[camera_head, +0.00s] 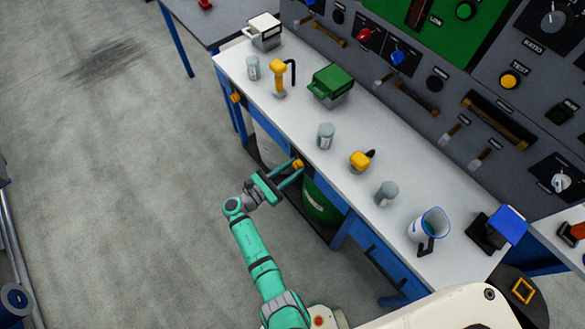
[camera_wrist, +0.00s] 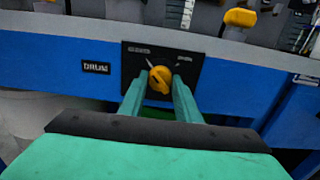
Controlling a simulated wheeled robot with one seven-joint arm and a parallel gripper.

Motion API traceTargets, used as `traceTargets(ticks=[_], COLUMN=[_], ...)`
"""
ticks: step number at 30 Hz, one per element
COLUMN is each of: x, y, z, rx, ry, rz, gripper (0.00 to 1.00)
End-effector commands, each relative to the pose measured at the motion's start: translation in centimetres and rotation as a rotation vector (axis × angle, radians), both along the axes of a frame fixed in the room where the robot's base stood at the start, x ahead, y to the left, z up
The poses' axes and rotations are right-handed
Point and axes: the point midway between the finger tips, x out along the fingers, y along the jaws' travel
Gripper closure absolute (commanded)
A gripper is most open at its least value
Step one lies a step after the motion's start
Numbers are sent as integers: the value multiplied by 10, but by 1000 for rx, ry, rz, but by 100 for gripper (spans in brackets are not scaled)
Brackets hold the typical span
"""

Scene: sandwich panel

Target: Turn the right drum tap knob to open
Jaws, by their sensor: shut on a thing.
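The right drum tap knob (camera_head: 298,163) is a yellow knob on the blue front edge of the bench. In the wrist view the knob (camera_wrist: 160,78) sits on a black plate (camera_wrist: 135,60), with a small white line at its upper left. Small labels at the plate's upper left and upper right are too blurred to read. My gripper (camera_head: 292,172) reaches the knob from the front; in the wrist view its green fingers (camera_wrist: 157,88) are on both sides of the knob, shut on it. The fingertips partly hide the knob's sides.
A second yellow knob (camera_head: 235,97) is on the bench front farther left. A green drum (camera_head: 320,204) stands under the bench by my gripper. The bench top (camera_head: 300,110) carries jars, a jug (camera_head: 428,226) and a green box (camera_head: 330,84).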

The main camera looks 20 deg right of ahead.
Motion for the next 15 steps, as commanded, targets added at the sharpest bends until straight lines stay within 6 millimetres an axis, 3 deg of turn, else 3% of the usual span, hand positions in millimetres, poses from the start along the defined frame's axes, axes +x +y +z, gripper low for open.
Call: traceTargets(ticks=[8,15], x=[1,1], y=[-1,0], z=[0,1], rx=[18,72], ry=[-51,-196], rz=[1,2], gripper=[92,92])
